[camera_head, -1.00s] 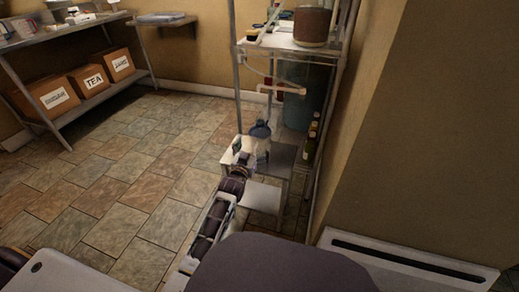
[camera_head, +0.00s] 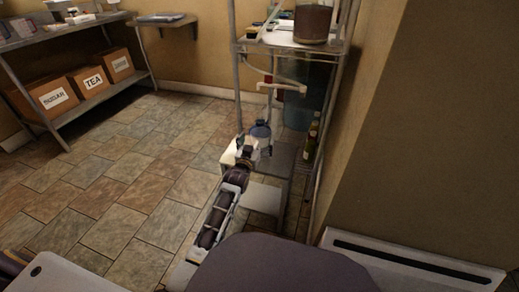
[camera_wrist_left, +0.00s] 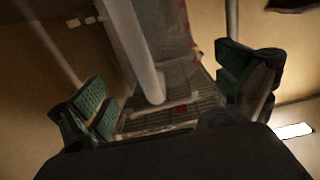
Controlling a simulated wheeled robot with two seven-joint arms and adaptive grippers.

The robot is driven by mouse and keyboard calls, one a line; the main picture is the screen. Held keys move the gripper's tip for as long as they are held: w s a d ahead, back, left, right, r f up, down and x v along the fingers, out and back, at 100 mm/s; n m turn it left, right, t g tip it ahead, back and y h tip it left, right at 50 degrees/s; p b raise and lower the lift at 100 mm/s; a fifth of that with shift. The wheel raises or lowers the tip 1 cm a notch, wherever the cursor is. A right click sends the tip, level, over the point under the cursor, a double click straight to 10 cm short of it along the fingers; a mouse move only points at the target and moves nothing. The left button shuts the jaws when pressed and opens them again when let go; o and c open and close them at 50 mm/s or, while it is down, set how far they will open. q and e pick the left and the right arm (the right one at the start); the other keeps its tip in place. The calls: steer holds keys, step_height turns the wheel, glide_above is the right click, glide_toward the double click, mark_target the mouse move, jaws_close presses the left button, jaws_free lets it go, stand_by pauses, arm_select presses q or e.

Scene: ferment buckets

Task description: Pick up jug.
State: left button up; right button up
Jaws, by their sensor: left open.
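The jug (camera_head: 261,131) is a small bluish, see-through vessel. It stands upright on the low metal shelf (camera_head: 281,160) of the rack in the head view, and its lower part is partly hidden by my gripper. My left gripper (camera_head: 246,146) is just in front of the jug and slightly to its left; I cannot tell whether they touch. In the left wrist view my left gripper (camera_wrist_left: 168,98) is open, with its green finger pads wide apart. I cannot make out the jug surely in that view. My right gripper is not in view.
The rack's upper shelf (camera_head: 290,42) overhangs the jug, with a brown pot (camera_head: 312,24) on it. A large blue-green bucket (camera_head: 301,95) and a dark bottle (camera_head: 311,138) stand close by on the right. Open tiled floor (camera_head: 130,185) lies to the left.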

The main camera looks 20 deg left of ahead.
arm_select(q)
steer(key=shift+w+b, duration=0.3)
steer(key=shift+w, duration=0.6)
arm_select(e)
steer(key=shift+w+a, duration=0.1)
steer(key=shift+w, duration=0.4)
arm_select(q)
steer(key=shift+c, duration=0.3)
steer(key=c, duration=1.3)
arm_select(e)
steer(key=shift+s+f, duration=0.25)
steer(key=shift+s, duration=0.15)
arm_select(q)
steer(key=shift+o, duration=0.2)
steer(key=shift+r, duration=0.15)
step_height(320, 180, up, 10)
steer(key=p, duration=0.4)
steer(key=shift+p, duration=0.3)
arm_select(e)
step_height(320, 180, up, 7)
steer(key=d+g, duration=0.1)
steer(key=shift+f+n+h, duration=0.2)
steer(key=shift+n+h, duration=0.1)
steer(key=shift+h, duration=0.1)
